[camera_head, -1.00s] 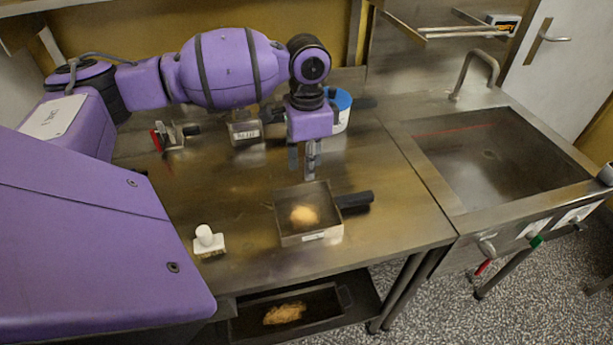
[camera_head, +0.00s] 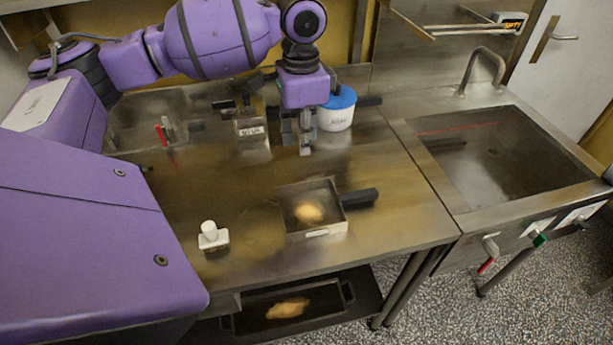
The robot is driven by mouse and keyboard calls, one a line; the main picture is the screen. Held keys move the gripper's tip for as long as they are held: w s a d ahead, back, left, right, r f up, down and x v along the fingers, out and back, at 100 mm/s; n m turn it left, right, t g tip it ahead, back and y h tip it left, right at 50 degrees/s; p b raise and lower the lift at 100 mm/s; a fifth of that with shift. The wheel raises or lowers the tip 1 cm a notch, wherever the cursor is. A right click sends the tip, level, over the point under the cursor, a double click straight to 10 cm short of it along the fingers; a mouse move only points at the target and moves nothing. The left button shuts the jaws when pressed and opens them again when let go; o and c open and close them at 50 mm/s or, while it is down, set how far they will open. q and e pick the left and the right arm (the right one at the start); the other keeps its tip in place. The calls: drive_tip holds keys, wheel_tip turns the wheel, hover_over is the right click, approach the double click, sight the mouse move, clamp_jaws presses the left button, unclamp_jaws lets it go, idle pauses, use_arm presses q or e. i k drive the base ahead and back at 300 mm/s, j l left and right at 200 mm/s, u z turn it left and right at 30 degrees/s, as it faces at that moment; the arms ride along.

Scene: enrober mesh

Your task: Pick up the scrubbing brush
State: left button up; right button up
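The scrubbing brush (camera_head: 212,236) appears to be the small block with a white upright knob, standing on the steel table near its front left edge. Its underside is hidden. My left gripper (camera_head: 297,140) points down above the back middle of the table, well behind and to the right of the brush. Its two fingers look apart, with nothing visible between them. My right gripper is out of view.
A square pan (camera_head: 316,233) with a dark handle and a yellowish lump stands right of the brush. A blue-lidded white tub (camera_head: 337,110) and a labelled metal container (camera_head: 251,127) stand behind. A sink (camera_head: 500,155) is at right. Table around the brush is clear.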

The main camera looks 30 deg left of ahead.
sight(212, 239)
drive_tip(key=u, duration=0.95)
